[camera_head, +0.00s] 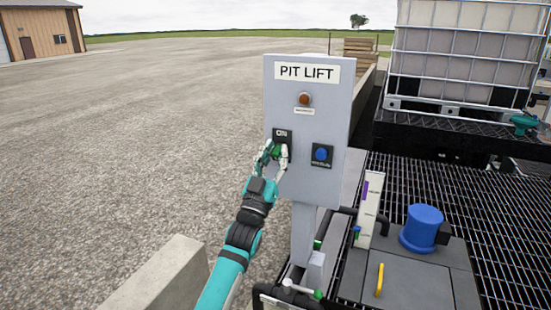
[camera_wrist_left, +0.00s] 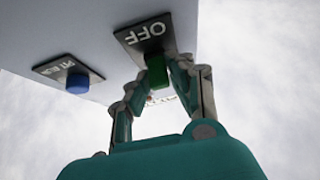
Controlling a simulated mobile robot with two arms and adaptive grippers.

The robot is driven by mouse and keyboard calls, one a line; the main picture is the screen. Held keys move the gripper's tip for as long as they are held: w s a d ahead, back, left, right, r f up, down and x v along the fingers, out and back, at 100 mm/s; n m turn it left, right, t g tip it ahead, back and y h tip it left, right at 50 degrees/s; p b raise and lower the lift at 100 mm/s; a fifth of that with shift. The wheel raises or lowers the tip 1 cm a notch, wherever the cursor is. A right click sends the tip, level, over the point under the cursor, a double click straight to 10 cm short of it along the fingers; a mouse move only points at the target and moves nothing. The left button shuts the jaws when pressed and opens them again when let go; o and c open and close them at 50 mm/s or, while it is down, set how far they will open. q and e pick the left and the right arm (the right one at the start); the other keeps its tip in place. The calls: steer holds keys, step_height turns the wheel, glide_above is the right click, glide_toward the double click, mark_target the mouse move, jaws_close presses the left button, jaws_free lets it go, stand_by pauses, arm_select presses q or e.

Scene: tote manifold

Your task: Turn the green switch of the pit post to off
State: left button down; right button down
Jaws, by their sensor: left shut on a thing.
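The pit post is a grey panel (camera_head: 342,125) marked PIT LIFT. The green switch (camera_head: 278,152) sits on a black plate at the panel's lower left, with ON on the plate above it. In the left wrist view, which is upside down, OFF shows beside the green switch (camera_wrist_left: 157,72), on its lower side in the world. My left gripper (camera_head: 273,150) is shut on the green switch, a finger on each side; the fingers also show in the left wrist view (camera_wrist_left: 155,85). They hide part of the knob, so I cannot tell its exact angle. My right gripper is out of view.
A blue button (camera_head: 321,154) sits right of the switch, and a red-brown lamp (camera_head: 305,99) above. A blue drum-shaped part (camera_head: 422,227), a yellow handle (camera_head: 380,280) and a caged tank (camera_head: 465,50) stand right. A concrete wall (camera_head: 160,282) is low left; gravel beyond is clear.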

arm_select(q)
steer(key=c, duration=1.2)
jaws_free()
steer(key=v, duration=1.2)
